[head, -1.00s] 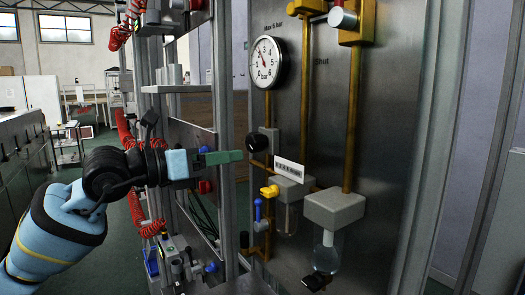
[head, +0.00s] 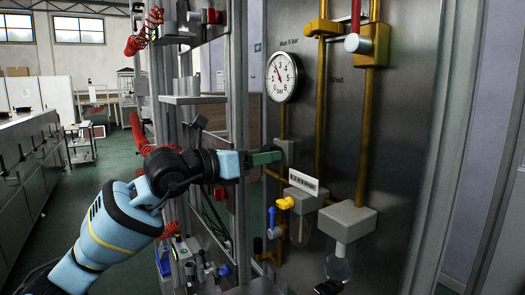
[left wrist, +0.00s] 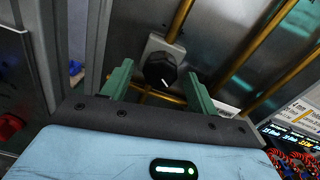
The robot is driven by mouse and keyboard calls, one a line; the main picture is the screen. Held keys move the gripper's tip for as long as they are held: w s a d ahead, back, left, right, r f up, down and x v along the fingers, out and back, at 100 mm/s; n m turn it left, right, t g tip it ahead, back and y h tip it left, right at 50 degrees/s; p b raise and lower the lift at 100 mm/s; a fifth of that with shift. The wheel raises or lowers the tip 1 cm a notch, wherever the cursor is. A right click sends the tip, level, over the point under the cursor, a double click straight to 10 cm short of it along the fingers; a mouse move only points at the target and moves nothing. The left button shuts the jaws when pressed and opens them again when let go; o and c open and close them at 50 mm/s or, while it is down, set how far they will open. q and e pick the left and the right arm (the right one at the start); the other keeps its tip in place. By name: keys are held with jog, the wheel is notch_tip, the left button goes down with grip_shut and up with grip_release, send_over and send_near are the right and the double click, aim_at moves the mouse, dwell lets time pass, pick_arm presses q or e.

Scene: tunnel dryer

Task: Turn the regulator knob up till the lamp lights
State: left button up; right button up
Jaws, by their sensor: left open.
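The black regulator knob (left wrist: 160,69) shows in the left wrist view on a light grey block, with a white mark on its face. In the head view the knob (head: 287,147) is partly hidden behind my gripper. My left gripper (head: 277,156) is open, its green fingers pointing at the knob. In the left wrist view the fingers (left wrist: 158,88) stand either side of the knob with gaps showing; I cannot tell how deep they reach. A round white gauge (head: 282,78) sits above the knob, its needle left of upright. I cannot make out a lit lamp. My right gripper is not in view.
Brass pipes (head: 321,100) run up the metal panel. A metal frame post (head: 238,110) stands close to my left wrist. Open green floor lies further left.

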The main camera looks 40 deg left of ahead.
pick_arm(q)
jog(key=shift+x, duration=0.75)
jog(key=c, duration=1)
jog(key=shift+f+m, duration=0.15)
jog(key=shift+m, duration=1.25)
jog(key=o, duration=1)
